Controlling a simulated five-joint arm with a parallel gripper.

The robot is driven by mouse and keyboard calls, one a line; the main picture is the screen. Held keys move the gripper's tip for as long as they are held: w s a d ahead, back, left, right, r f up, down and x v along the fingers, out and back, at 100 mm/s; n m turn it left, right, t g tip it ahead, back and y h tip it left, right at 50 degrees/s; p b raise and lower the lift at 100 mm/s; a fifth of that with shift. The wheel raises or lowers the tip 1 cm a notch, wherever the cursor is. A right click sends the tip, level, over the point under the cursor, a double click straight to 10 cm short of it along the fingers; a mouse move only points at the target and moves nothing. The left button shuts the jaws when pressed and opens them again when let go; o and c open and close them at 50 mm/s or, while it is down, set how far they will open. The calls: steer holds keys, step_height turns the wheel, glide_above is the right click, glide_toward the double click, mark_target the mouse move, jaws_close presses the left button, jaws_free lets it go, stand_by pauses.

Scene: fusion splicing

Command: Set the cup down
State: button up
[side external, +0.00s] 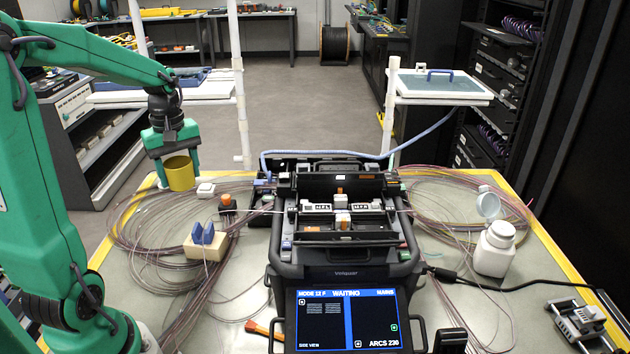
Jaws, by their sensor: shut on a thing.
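A yellow cup (180,173) is held between the fingers of my gripper (174,160) at the left of the side external view. My green gripper points down and is shut on the cup. The cup looks upright and appears to be above the back left part of the workbench (240,330), over the coiled fibre. I cannot tell exactly how high it hangs. The cup's far side and its inside are hidden.
Coiled fibre (130,240) spreads below the cup. A small white box (205,190) and a block with blue pieces (207,242) stand near it. The fusion splicer (345,262) fills the middle. A white bottle (494,252) stands at right.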

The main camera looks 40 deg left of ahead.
step_height(320, 180, down, 6)
steer(key=shift+f, duration=0.25)
steer(key=shift+a, duration=0.1)
steer(key=s+a+f, duration=0.1)
steer(key=a+f, duration=0.1)
steer(key=a, duration=0.1)
steer(key=s+a+f, duration=0.1)
steer(key=a+f, duration=0.1)
steer(key=a, duration=0.2)
steer(key=s+a+f, duration=0.2)
steer(key=a+f, duration=0.1)
steer(key=shift+a, duration=0.4)
steer(key=shift+f, duration=1.95)
steer(key=shift+f, duration=0.15)
steer(key=o, duration=1.1)
steer(key=shift+c, duration=0.2)
